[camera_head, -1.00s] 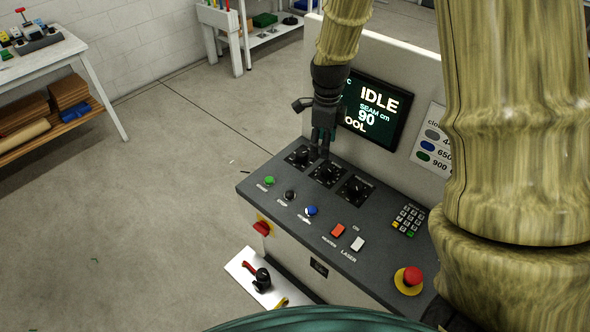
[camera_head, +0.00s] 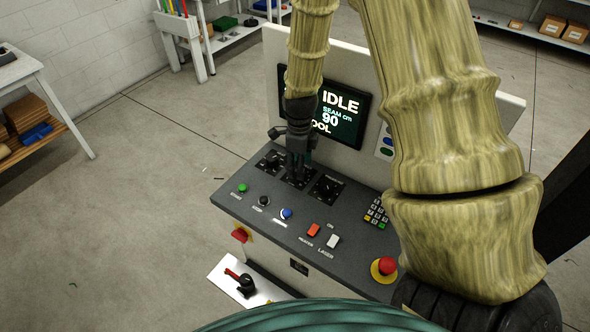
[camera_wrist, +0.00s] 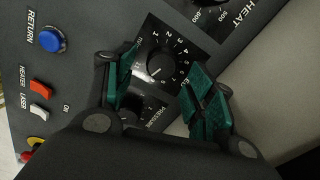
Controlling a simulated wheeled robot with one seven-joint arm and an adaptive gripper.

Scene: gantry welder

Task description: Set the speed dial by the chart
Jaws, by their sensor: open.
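The middle dial (camera_head: 298,178) is one of three black dials in a row on the sloped control panel. In the wrist view it shows as a round black knob (camera_wrist: 160,66) on a plate numbered from 1 upward; its pointer is too small to read surely. My gripper (camera_head: 299,166) is over this dial. In the wrist view my open gripper (camera_wrist: 164,64) has a green-padded finger on each side of the knob; contact cannot be told. The chart (camera_head: 385,143) is mostly hidden behind my arm; coloured dots show. The screen (camera_head: 340,112) reads IDLE, SEAM cm 90.
The heat dial (camera_wrist: 212,5) and pressure dial (camera_wrist: 138,112) flank the middle one. A blue return button (camera_wrist: 50,39), a red heater switch (camera_head: 313,230), a white laser switch (camera_head: 333,241), a keypad (camera_head: 376,213) and a red emergency button (camera_head: 387,265) share the panel.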

